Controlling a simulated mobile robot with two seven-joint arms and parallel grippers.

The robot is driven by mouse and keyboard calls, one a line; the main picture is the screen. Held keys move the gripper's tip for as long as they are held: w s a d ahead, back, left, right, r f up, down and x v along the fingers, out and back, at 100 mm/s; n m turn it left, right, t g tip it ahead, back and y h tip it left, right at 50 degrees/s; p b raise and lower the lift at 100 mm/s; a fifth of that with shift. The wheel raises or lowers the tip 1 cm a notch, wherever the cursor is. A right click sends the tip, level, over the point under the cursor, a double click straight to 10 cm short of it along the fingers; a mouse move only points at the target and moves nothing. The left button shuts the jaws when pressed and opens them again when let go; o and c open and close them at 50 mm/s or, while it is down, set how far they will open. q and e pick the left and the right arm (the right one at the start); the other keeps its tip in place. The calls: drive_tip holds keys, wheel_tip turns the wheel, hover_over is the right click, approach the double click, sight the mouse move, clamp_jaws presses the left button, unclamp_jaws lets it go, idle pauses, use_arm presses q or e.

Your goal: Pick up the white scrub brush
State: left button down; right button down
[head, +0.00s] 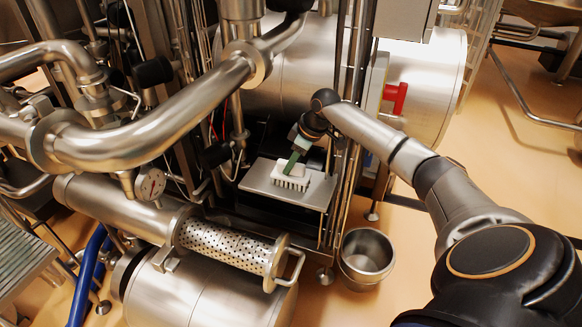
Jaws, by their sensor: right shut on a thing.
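The white scrub brush (296,180) is on or just over a flat grey metal shelf (258,186), in the middle of the head view. Its bristles point down toward the shelf. I cannot tell whether they touch it. My right arm comes in from the right, and my right gripper (291,164), with green fingers, is at the top of the brush and shut on it. The fingers hide part of the brush's top. My left gripper is not in view.
Thick steel pipes (150,140) fill the left. Upright rods (343,165) stand just right of the shelf, close to my forearm. A perforated cylinder (226,246) and a steel bucket (367,256) are below. A large tank (425,90) stands behind.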

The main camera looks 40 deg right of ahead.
drive_tip(key=shift+r, duration=0.2)
